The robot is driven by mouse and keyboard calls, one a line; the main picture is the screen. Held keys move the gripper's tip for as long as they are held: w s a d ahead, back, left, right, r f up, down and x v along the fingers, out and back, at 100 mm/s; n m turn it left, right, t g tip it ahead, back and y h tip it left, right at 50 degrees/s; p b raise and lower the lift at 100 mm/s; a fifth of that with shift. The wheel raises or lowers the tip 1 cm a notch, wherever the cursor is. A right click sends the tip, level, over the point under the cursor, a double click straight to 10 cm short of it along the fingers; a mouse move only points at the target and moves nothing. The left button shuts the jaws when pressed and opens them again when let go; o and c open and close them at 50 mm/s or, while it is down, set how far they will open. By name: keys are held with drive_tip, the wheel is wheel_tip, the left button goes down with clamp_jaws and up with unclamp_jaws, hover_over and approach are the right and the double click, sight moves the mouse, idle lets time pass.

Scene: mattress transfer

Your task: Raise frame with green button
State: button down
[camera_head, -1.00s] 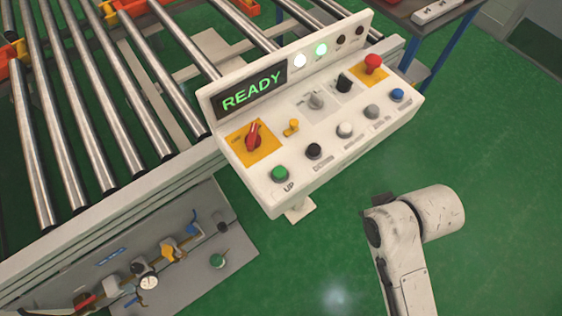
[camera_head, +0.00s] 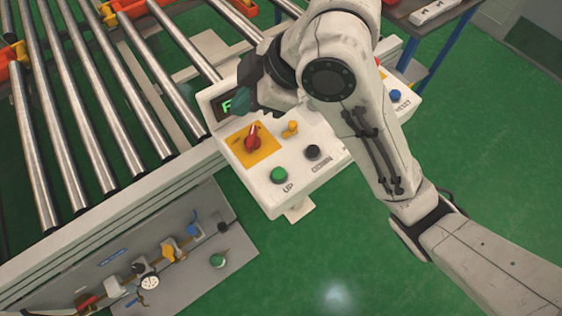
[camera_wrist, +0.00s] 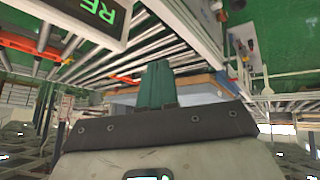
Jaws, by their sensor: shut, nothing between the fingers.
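The green button (camera_head: 279,175), labelled UP, sits at the near left corner of the white control panel (camera_head: 260,198). My gripper (camera_head: 240,103) is above the panel's left side, in front of the display (camera_head: 226,107). The gripper is behind and above the green button, apart from it. In the wrist view its dark green fingers (camera_wrist: 156,85) are together and hold nothing. The display's letters "RE" also show in the wrist view (camera_wrist: 103,8). My arm covers the panel's right middle.
A red rotary switch (camera_head: 253,138) on a yellow plate, a yellow toggle (camera_head: 290,129) and a black DOWN button (camera_head: 312,152) are near the green button. A roller conveyor (camera_head: 100,110) lies left. Valves and a gauge (camera_head: 148,282) are below it. Green floor is clear in front.

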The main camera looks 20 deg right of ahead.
drive_tip(key=n+h, duration=0.1)
drive_tip(key=n, duration=0.1)
drive_tip(key=n+g+h, duration=0.4)
hover_over(279, 172)
drive_tip(key=d, duration=0.2)
wheel_tip(279, 172, down, 3)
drive_tip(key=shift+w+d+f, duration=0.15)
drive_tip(key=f, duration=0.4)
drive_tip(key=a+f, duration=0.1)
drive_tip(key=f, duration=0.4)
drive_tip(key=a+f, duration=0.1)
drive_tip(key=f, duration=0.4)
drive_tip(key=shift+b, duration=0.35)
